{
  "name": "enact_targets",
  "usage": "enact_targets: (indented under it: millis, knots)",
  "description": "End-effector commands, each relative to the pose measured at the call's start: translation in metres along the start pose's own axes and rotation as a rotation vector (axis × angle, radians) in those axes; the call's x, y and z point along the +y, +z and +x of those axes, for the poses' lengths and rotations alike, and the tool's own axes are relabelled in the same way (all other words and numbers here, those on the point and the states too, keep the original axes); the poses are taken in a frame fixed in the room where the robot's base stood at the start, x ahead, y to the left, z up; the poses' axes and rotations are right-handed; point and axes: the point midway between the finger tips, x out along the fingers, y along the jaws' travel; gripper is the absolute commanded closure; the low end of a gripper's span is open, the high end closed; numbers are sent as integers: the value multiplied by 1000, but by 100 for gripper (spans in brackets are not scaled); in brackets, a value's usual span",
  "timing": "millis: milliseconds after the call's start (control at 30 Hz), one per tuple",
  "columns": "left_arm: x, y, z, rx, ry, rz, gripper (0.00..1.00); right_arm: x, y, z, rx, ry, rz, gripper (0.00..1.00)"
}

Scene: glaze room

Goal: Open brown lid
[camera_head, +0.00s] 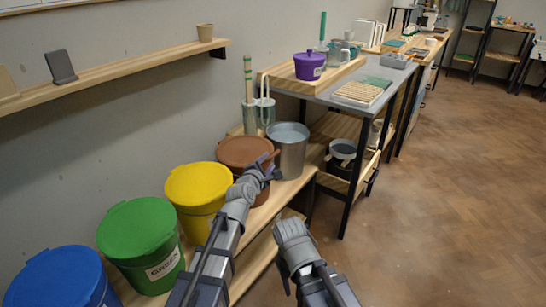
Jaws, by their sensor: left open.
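The brown lid (243,148) sits on top of the brown bucket (262,198), which stands on the wooden bench between the yellow bucket and a metal pot. The lid looks closed and roughly level. My left gripper (268,168) is open at the lid's near right side, over the front of the brown bucket. It hides part of the lid's rim and the bucket. I cannot tell whether its fingers touch the lid. Part of my right arm shows at bottom centre, apart from the bucket, but its fingers do not show.
A yellow bucket (198,187), a green bucket (140,240) and a blue bucket (62,280) stand in a row to the left. The metal pot (290,155) is close on the right. A wall shelf (120,73) runs above. The floor at right is clear.

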Motion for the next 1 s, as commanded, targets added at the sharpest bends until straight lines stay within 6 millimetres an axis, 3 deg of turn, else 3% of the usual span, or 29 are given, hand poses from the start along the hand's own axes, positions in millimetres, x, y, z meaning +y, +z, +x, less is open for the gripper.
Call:
enact_targets:
  millis: [400,700,1000]
  knots:
    - [0,-1,62,0,0,2,55,-1,-1,14,0,2,-1,50]
    - [0,0,64,0,0,1,55,-1,-1,14,0,2,-1,50]
    - [0,0,64,0,0,1,87,-1,-1,14,0,2,-1,50]
